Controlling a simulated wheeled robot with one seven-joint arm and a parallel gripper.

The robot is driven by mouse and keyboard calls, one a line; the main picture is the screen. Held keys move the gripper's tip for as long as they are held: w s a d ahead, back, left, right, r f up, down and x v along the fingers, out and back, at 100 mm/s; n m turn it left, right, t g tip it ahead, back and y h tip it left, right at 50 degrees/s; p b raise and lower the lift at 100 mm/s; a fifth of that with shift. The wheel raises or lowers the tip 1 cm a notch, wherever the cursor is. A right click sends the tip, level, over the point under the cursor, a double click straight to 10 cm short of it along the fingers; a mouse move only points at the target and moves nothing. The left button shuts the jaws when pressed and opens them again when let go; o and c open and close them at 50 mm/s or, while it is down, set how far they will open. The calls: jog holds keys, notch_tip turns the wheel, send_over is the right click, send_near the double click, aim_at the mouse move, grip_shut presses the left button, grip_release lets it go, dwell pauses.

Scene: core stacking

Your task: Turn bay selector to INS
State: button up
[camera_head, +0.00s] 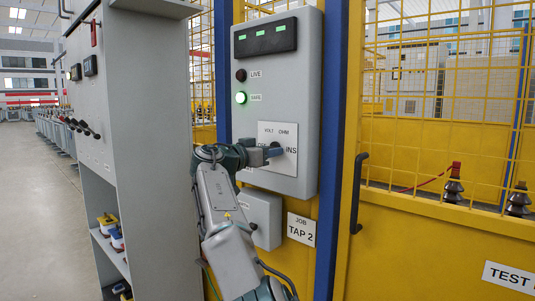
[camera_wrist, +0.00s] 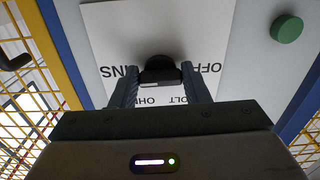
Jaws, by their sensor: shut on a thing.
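The bay selector is a dark knob (camera_wrist: 160,66) on a white label plate (camera_head: 264,134) on the grey control cabinet's front. In the head view, VOLT and OHM are along the plate's top and INS is at its right; my gripper (camera_head: 277,151) covers the knob and most of the left label. The wrist view is upside down, with INS left of the knob and OFF right. There my gripper (camera_wrist: 160,87) has one finger at each side of the knob and is shut on it. I cannot tell which label the knob points to.
The grey cabinet (camera_head: 305,75) has three green displays (camera_head: 265,36), a dark LIVE lamp (camera_head: 241,75) and a lit green SAFE lamp (camera_head: 240,97). A TAP 2 sign (camera_head: 301,230) hangs below. Yellow fencing with a black handle (camera_head: 357,193) is right; a grey shelf unit (camera_head: 138,100) is left.

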jog(key=shift+f+m, duration=0.1)
jog(key=shift+m, duration=0.2)
dwell(0.4)
jog(key=o, duration=1)
jog(key=shift+s+a, duration=0.1)
jog(key=b+v, duration=0.3)
jog(key=v, duration=1)
jog(key=shift+s+a, duration=0.2)
jog(key=shift+s, duration=0.05)
